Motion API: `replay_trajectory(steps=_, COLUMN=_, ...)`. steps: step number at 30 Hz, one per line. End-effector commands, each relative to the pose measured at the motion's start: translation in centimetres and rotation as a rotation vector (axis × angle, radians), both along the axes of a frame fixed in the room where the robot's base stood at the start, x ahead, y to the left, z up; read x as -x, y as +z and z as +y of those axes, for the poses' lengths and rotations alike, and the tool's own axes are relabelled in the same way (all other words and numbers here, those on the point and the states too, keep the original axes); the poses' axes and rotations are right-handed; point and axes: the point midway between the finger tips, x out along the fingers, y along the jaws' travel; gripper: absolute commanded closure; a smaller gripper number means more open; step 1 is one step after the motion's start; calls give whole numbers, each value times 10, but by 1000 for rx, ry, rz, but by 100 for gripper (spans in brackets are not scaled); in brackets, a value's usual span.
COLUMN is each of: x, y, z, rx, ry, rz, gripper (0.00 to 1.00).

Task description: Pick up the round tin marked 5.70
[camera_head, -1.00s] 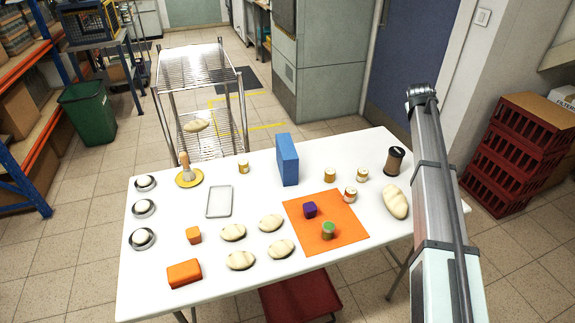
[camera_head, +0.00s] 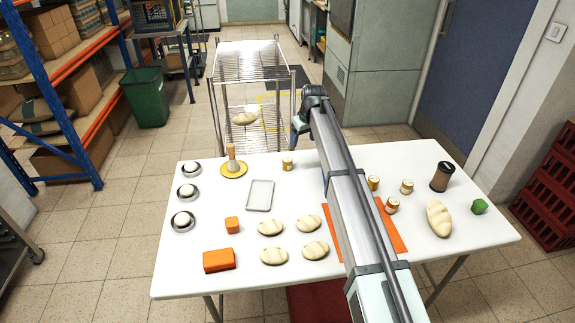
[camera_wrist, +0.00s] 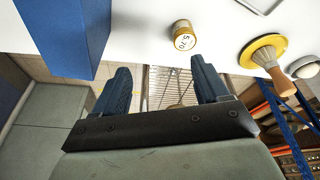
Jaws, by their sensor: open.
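A small round tin (camera_head: 288,163) with a yellowish side stands near the back edge of the white table. It also shows in the wrist view (camera_wrist: 183,37), where its pale lid carries dark figures that look like 5.70, upside down. My gripper (camera_wrist: 162,84) is open and empty, with the tin beyond its fingertips and apart from them. In the head view my gripper (camera_head: 300,125) is at the far end of my arm, by the table's back edge. Other tins stand further right: two yellowish ones (camera_head: 373,183) (camera_head: 407,186) and a reddish one (camera_head: 392,205).
A blue box (camera_wrist: 62,30) stands beside the tin; my arm hides it in the head view. A brush on a yellow plate (camera_head: 233,168) and a grey tray (camera_head: 260,195) are left of my arm. A wire rack (camera_head: 250,75) stands behind the table (camera_head: 180,275).

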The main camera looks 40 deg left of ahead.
Motion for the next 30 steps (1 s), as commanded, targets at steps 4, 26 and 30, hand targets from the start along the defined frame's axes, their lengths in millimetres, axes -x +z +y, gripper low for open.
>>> replay_trajectory(steps=4, x=24, y=-2, z=21, rx=4, ry=41, rz=31, gripper=26)
replay_trajectory(steps=26, x=19, y=-83, z=45, rx=4, ry=47, rz=37, gripper=26)
replay_trajectory(steps=30, x=19, y=-88, z=47, rx=4, ry=47, rz=37, gripper=26)
